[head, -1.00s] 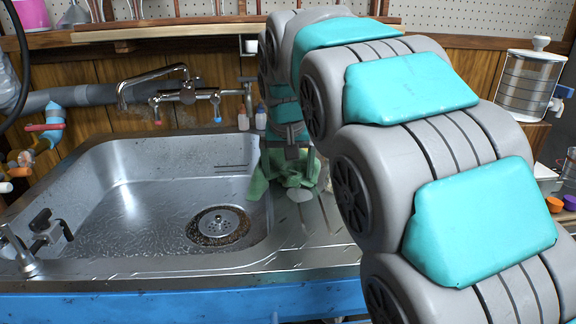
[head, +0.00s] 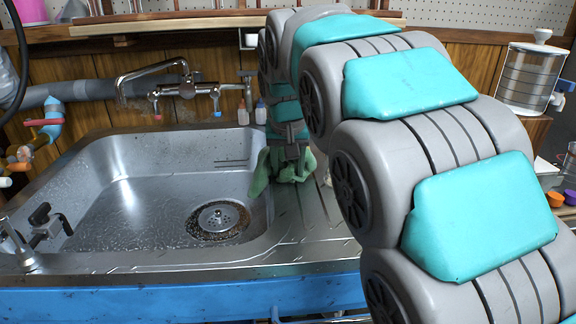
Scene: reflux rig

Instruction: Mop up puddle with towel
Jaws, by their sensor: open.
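A crumpled green towel (head: 260,178) lies at the right rim of the steel sink, part of it hanging over the basin edge. My gripper (head: 292,154) points down right at the towel, its fingers open and partly hidden against the cloth. I cannot tell whether the fingers touch the towel. No puddle stands out clearly on the ribbed drainboard (head: 312,215); part of that board is hidden behind my arm.
The sink basin (head: 130,195) with its drain (head: 218,218) lies left of the towel. A clear canister (head: 530,78) stands at the back right.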

